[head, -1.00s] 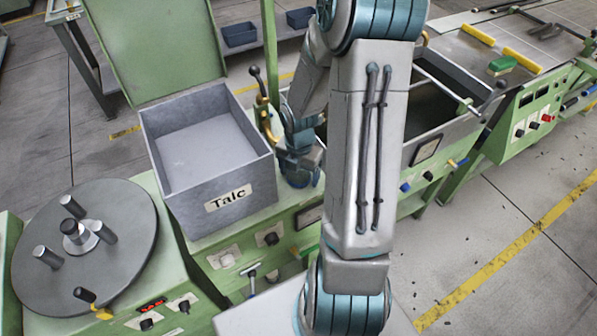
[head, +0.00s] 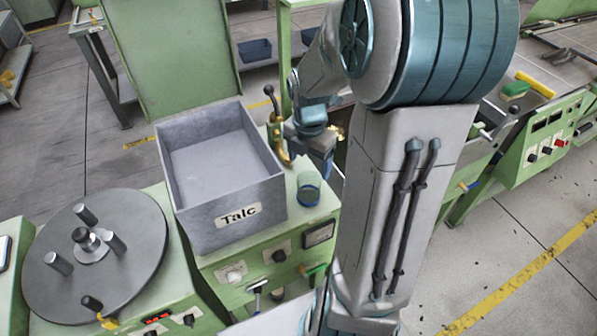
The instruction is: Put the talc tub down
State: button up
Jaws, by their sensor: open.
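A small blue round tub (head: 308,190), with a teal-green top, stands upright on the green machine top, just right of the large open grey box labelled Talc (head: 241,216). I take the small tub to be the talc tub; no label on it is readable. My gripper (head: 322,163) is open, above and slightly behind the tub, to its right in the picture. It appears clear of the tub. The fingertips are small and partly hidden by my own arm.
A brass lever with a black knob (head: 273,115) rises close to the left of my gripper. A dark round turntable (head: 92,258) with several upright pegs is at the left. A gauge (head: 318,236) and knobs line the machine's front.

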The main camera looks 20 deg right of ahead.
jog(key=s+a+r+m+t, duration=0.2)
jog(key=s+a+r+m, duration=0.3)
jog(key=m, duration=0.6)
jog(key=s+a+r+m+t, duration=0.2)
jog(key=s+a+r+m, duration=0.3)
jog(key=m, duration=0.7)
jog(key=shift+s+r, duration=0.85)
jog(key=shift+s, duration=0.25)
